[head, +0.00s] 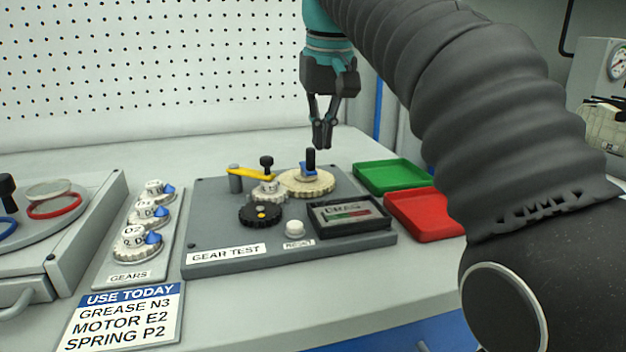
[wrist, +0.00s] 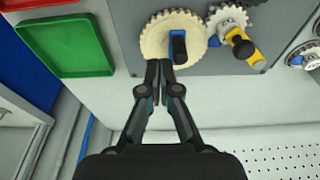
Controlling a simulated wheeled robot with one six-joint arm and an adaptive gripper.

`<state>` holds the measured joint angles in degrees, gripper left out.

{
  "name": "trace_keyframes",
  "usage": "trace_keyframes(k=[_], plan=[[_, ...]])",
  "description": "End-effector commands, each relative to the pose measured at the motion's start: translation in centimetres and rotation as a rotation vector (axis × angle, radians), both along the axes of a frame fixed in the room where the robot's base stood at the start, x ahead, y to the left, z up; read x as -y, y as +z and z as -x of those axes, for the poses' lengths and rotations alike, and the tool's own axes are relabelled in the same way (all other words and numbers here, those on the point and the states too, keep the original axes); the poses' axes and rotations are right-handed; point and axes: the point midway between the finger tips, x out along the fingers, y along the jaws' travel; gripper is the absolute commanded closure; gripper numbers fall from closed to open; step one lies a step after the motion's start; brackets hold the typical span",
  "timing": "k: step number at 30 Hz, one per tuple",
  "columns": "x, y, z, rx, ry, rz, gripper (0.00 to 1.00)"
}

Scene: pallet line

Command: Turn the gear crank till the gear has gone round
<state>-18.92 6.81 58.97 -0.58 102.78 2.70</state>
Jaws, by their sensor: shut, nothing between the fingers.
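The gear test board (head: 215,215) lies on the bench. A large cream gear (head: 318,186) sits at its back right and also shows in the wrist view (wrist: 152,42). On it is the gear crank, a blue arm with an upright black handle (head: 310,158); the handle also shows in the wrist view (wrist: 179,47). A smaller pale gear (head: 268,191) and a black gear (head: 260,215) are on the same board. My gripper (head: 322,142) is shut and empty, pointing down above the crank. In the wrist view its fingertips (wrist: 159,66) appear beside the handle, apart from it.
A yellow lever (head: 248,173) with a black knob reaches over the small gear. A display (head: 348,213) and white reset button (head: 295,229) are at the board's front. Green (head: 395,174) and red (head: 425,220) trays lie to the right. Spare gears (head: 148,215) stand left.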

Motion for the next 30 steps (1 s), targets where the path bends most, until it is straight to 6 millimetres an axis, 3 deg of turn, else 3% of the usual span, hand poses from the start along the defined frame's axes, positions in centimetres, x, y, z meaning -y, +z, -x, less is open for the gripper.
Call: trace_keyframes(k=[10,30], plan=[[0.0,-0.2,0.0,0.0,0.0,0.0,1.0],[0.0,-2.5,0.0,0.0,0.0,0.0,1.0]])
